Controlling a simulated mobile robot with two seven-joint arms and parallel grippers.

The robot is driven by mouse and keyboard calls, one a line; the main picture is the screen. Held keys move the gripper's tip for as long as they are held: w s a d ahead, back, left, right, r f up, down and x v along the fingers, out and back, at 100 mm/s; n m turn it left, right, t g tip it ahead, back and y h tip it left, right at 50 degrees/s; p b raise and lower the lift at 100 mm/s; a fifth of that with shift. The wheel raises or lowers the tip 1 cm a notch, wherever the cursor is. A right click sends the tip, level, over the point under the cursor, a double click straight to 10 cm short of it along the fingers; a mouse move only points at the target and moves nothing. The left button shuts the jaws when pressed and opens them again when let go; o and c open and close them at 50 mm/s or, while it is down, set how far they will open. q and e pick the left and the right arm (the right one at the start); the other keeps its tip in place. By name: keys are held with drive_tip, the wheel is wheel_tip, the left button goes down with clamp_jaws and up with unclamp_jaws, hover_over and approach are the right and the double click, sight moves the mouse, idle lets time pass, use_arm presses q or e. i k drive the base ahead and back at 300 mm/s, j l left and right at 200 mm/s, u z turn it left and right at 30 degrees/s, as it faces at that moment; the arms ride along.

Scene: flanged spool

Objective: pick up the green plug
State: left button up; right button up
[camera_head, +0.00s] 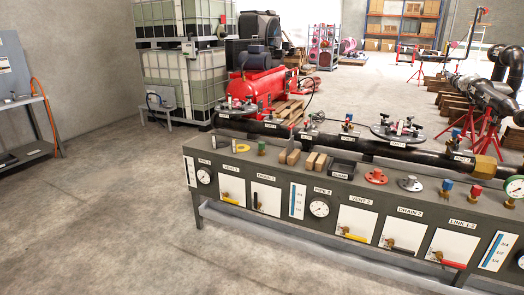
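A small green plug (262,146) appears to stand upright on the far edge of the grey bench top (345,183), left of some wooden blocks. It is small in the head view, so its lower part is hard to make out. Neither my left gripper nor my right gripper is in view, and nothing touches the plug.
Wooden blocks (315,161), a black tray (342,168), a red flange (376,176), a grey flange (410,183) and blue and red plugs stand on the bench. A black pipe (375,146) runs behind it. Gauges and labelled valve panels cover its front. Concrete floor (110,225) at left is clear.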

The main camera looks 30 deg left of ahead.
sight(261, 143)
drive_tip(key=i+j+z, duration=0.1)
drive_tip(key=i+j, duration=0.35)
drive_tip(key=i+j+z, duration=0.15)
drive_tip(key=i+j, duration=0.3)
drive_tip(key=j, duration=0.15)
drive_tip(key=i+j+z, duration=0.1)
drive_tip(key=i+j, duration=0.35)
drive_tip(key=j, duration=0.15)
